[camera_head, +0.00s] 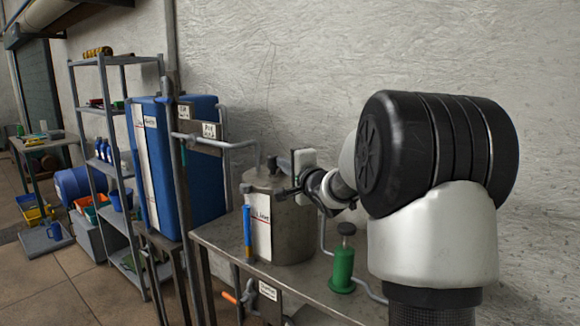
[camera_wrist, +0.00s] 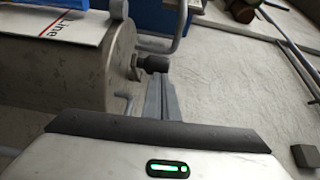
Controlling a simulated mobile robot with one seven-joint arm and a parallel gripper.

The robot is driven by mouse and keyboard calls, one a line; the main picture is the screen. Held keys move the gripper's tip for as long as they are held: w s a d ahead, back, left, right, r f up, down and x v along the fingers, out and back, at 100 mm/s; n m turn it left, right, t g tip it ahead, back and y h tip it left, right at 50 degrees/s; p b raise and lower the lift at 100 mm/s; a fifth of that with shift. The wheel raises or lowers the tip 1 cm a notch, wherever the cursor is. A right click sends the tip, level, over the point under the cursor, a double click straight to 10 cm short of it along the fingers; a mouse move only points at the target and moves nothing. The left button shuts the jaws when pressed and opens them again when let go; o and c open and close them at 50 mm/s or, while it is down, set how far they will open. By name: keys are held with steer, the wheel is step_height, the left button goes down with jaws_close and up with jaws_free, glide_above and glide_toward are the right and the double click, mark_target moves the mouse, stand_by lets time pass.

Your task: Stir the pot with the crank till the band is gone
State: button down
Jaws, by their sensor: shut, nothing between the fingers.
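The pot (camera_head: 290,237) is a grey metal cylinder with a white label, standing on a metal bench. It fills the upper left of the wrist view (camera_wrist: 80,75). My gripper (camera_head: 281,192) is beside the top of the pot, fingers shut and empty. In the wrist view the finger tips (camera_wrist: 162,80) appear close to the knob; I cannot tell whether they touch. I cannot make out a band.
A green pump-like object with a black top (camera_head: 343,265) stands on the bench (camera_head: 225,240) right of the pot. A blue tank (camera_head: 205,170) with pipes stands to the left. Shelving (camera_head: 105,150) is farther left. The wall is close behind the bench.

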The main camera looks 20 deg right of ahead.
steer(key=shift+w+a+f+b, duration=0.1)
steer(key=shift+w+a+b, duration=0.15)
steer(key=shift+a+b, duration=0.35)
steer(key=shift+w+a+f+b, duration=0.1)
steer(key=shift+w+a+b, duration=0.15)
steer(key=shift+a, duration=0.5)
steer(key=shift+w+a+r+m+h+b, duration=0.1)
steer(key=shift+w+a+m+h+b, duration=0.35)
steer(key=shift+w+a+b, duration=1.1)
steer(key=shift+w+a+m+h+b, duration=0.25)
steer(key=shift+w+a+h+b, duration=0.4)
steer(key=shift+w+a+b, duration=0.9)
steer(key=shift+w+a, duration=0.15)
steer(key=shift+w, duration=0.3)
